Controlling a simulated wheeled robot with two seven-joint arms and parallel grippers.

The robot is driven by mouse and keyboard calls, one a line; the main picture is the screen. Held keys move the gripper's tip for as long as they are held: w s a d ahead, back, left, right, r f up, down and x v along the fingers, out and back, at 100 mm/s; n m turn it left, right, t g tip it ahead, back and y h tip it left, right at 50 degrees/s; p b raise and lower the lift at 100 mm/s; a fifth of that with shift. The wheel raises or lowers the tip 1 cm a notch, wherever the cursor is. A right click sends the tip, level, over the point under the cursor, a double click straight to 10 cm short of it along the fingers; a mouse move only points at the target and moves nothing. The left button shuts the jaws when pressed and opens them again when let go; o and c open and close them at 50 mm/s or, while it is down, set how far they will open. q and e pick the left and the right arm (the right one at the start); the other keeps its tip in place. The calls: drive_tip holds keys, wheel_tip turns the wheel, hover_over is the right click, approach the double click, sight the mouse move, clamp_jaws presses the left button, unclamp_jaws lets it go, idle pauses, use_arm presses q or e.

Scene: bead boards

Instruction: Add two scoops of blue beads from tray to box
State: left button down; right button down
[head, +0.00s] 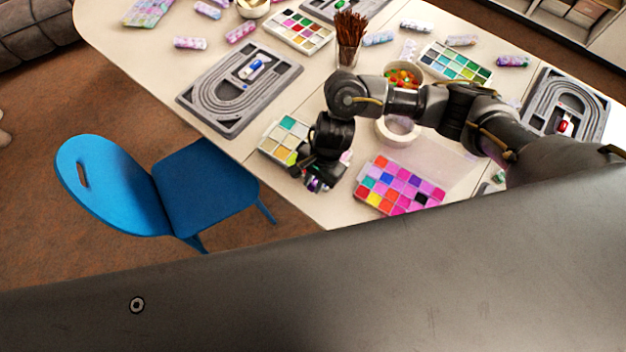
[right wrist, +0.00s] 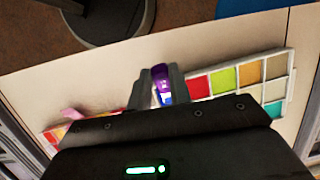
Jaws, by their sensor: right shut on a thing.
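My right gripper (head: 322,183) is over the table's near edge, between two bead trays. In the right wrist view its fingers (right wrist: 158,88) are shut on a small purple object (right wrist: 161,76); I cannot tell if it is a scoop. One tray (head: 268,151), with teal, yellow and tan compartments, lies left of the gripper, partly hidden by my arm. The other tray (head: 400,190), with pink, purple, red and blue compartments, lies right of it. The first also shows in the right wrist view (right wrist: 249,78). I cannot make out which container is the box. My left gripper is not in view.
A grey grooved bead board (head: 222,105) lies left on the table, another (head: 582,92) at the right. A brush cup (head: 348,54), a bowl of colored beads (head: 404,75) and a white ring (head: 391,137) stand around my arm. A blue chair (head: 205,183) is at the near-left edge.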

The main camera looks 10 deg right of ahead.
drive_tip(key=w+d+r+b, duration=0.1)
drive_tip(key=w+d+r, duration=0.2)
drive_tip(key=d+r, duration=0.4)
drive_tip(key=w+d+r, duration=0.4)
drive_tip(key=d+r, duration=0.4)
drive_tip(key=r, duration=0.6)
drive_tip(key=shift+d+m+b, duration=0.15)
drive_tip(key=shift+m+b, duration=0.15)
drive_tip(key=shift+b, duration=0.1)
